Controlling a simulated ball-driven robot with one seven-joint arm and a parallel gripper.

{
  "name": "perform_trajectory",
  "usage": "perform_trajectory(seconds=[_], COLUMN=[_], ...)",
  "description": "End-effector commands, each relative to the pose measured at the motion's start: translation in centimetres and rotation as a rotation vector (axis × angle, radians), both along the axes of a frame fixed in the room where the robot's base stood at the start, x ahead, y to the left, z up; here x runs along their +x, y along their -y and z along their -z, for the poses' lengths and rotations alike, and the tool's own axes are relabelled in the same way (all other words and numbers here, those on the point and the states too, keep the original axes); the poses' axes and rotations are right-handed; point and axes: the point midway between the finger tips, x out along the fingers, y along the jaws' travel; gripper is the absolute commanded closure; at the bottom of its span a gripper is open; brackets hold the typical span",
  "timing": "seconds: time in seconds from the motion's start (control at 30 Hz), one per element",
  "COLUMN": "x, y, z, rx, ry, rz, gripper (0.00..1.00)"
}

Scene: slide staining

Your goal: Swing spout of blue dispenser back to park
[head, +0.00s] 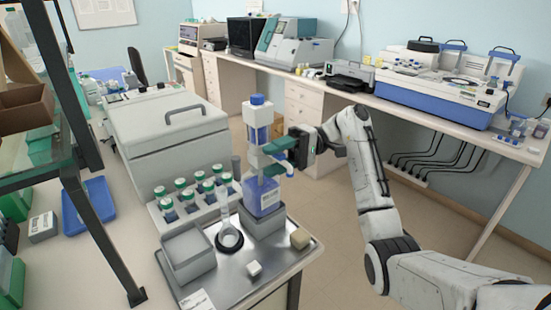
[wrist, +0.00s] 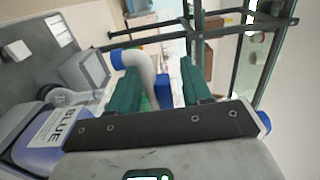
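The blue dispenser is a bottle of blue liquid (head: 262,196) with a clear pump body (head: 258,124) and a blue cap on top. It stands upright at the steel tray's back right. In the wrist view its label reads BLUE (wrist: 62,126). The spout shows there as a bent pale grey tube (wrist: 140,65) with a blue end. My gripper (head: 270,158) is at the dispenser's neck, coming from the right. Its green fingers (wrist: 160,88) are open, on either side of the spout, with a gap to the right finger. Contact with the left finger cannot be told. The fingers hide most of the spout in the head view.
A glass flask (head: 229,238) stands in front of the dispenser's left side. A grey open box (head: 187,254) and green-capped bottles (head: 182,184) are left of it. A small yellowish block (head: 300,238) lies at right. A large grey lidded machine (head: 165,135) stands behind.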

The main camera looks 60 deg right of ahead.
Motion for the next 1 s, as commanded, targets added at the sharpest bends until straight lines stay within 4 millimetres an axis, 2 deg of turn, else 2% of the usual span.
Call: perform_trajectory(seconds=[0.27, 0.7, 1.0], x=[-0.2, -2.3, -2.9], y=[0.8, 8.1, 10.2], z=[0.2, 0.4, 0.1], rx=[-0.001, -0.002, -0.001], ry=[0.001, -0.003, 0.000], rz=[0.001, 0.005, 0.000], gripper=[0.51, 0.51, 0.51])
